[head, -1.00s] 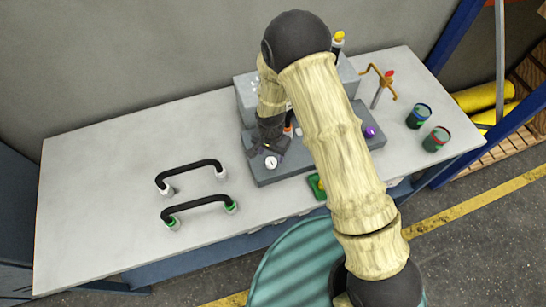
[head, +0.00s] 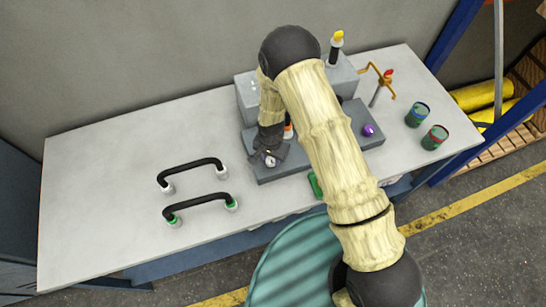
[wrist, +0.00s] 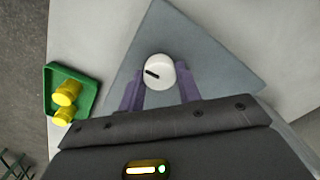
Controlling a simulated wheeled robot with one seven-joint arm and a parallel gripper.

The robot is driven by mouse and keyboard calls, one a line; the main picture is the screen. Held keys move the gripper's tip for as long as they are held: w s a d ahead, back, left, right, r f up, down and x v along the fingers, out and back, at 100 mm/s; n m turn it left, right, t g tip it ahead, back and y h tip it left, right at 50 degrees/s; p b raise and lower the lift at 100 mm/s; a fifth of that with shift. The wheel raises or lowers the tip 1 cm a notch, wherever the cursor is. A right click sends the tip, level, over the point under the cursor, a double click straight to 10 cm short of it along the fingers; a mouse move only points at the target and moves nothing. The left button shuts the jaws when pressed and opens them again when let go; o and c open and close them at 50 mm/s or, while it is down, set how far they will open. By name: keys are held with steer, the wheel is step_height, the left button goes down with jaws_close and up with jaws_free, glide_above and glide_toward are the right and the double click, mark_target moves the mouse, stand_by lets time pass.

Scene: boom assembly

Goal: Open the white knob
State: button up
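The white knob (wrist: 160,71) is round with a dark mark on its face, pointing left in the wrist view. It sits on the front left corner of the grey base (wrist: 205,45) of the assembly. In the head view the knob (head: 270,162) is partly covered by my gripper (head: 268,152). In the wrist view my gripper (wrist: 162,88) has its two purple fingers apart, one on each side of the knob's near half. I cannot tell whether the fingers touch it.
A green tray (wrist: 88,95) with yellow pieces (wrist: 67,93) lies beside the base. A purple knob (head: 368,130), an orange valve (head: 388,80) and two cans (head: 434,137) are to the right.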

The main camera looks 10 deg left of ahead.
steer(key=shift+d, duration=0.1)
steer(key=shift+n+b, duration=0.4)
steer(key=shift+b, duration=0.05)
steer(key=n+b, duration=0.2)
steer(key=shift+f+n, duration=0.1)
steer(key=shift+n, duration=0.2)
steer(key=shift+n+b, duration=1.3)
steer(key=shift+n, duration=0.9)
steer(key=o, duration=1)
steer(key=shift+w, duration=0.1)
